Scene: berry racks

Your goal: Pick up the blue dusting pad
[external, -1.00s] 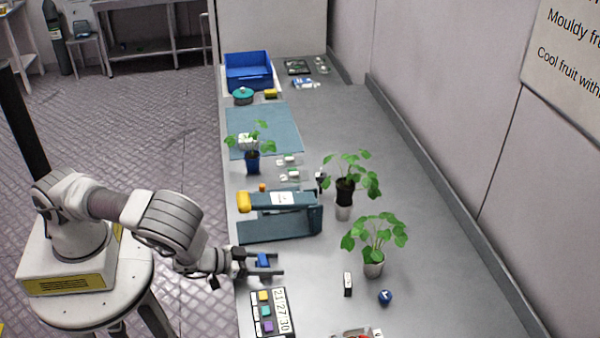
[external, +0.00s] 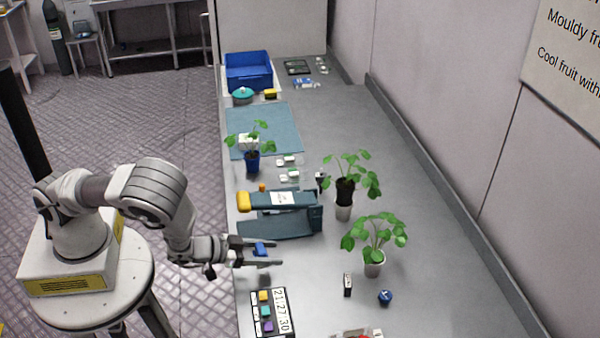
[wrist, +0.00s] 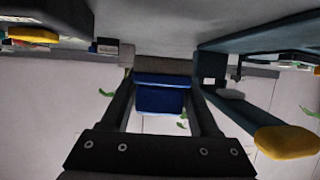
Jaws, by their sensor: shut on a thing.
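The blue dusting pad (external: 261,249) is a small blue block between the two dark fingers of my gripper (external: 273,254). In the wrist view the blue dusting pad (wrist: 160,97) sits between the fingers of my gripper (wrist: 163,76), with a darker band along its upper edge. My gripper is shut on it and holds it over the near left part of the bench, just in front of the dark teal sealer-like device (external: 275,225). The exact gap between pad and bench cannot be told.
The device's yellow end (external: 243,201) is close beyond my gripper. A colour-block timer board (external: 268,312) lies nearer. Potted plants (external: 373,262) (external: 343,205), a small white-and-black block (external: 348,285) and a blue ball (external: 385,297) stand to the right.

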